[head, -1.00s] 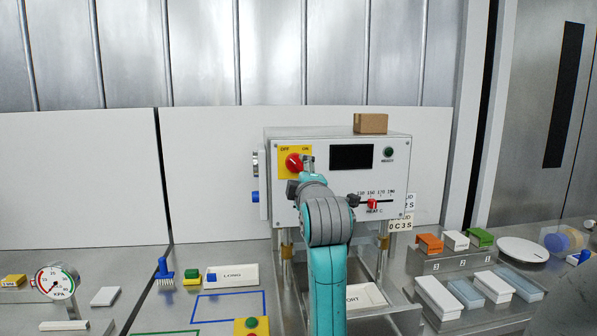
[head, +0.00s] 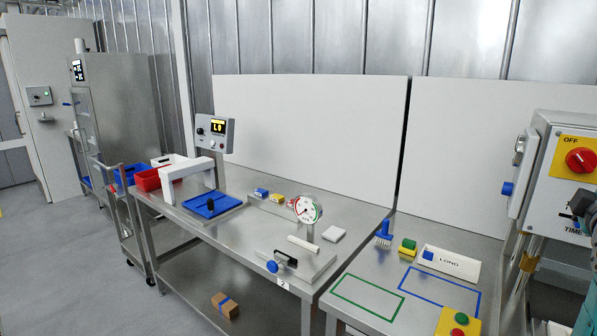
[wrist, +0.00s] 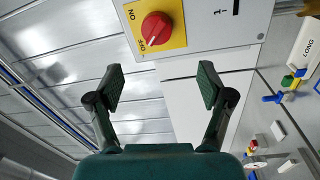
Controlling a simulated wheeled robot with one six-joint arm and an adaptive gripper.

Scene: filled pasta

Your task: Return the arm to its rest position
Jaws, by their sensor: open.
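My gripper (wrist: 160,88) is open and empty in the wrist view, its two dark green fingers spread apart. Beyond the fingertips is the control box (wrist: 228,28) with a red rotary switch (wrist: 157,28) on a yellow plate marked OFF and ON. The fingers are apart from the switch in that picture. In the head view the red switch (head: 581,160) is at the right edge on the box (head: 560,205). Only a small dark part of my arm's end shows beside it, and the fingers are hidden or out of frame there.
A steel bench (head: 262,232) holds a gauge (head: 306,209), a blue tray (head: 212,205) and a white arch (head: 187,168). Nearer are a brush (head: 383,234), a LONG block (head: 450,263) and a yellow button box (head: 457,325). A cart (head: 118,205) stands left; open floor lies before it.

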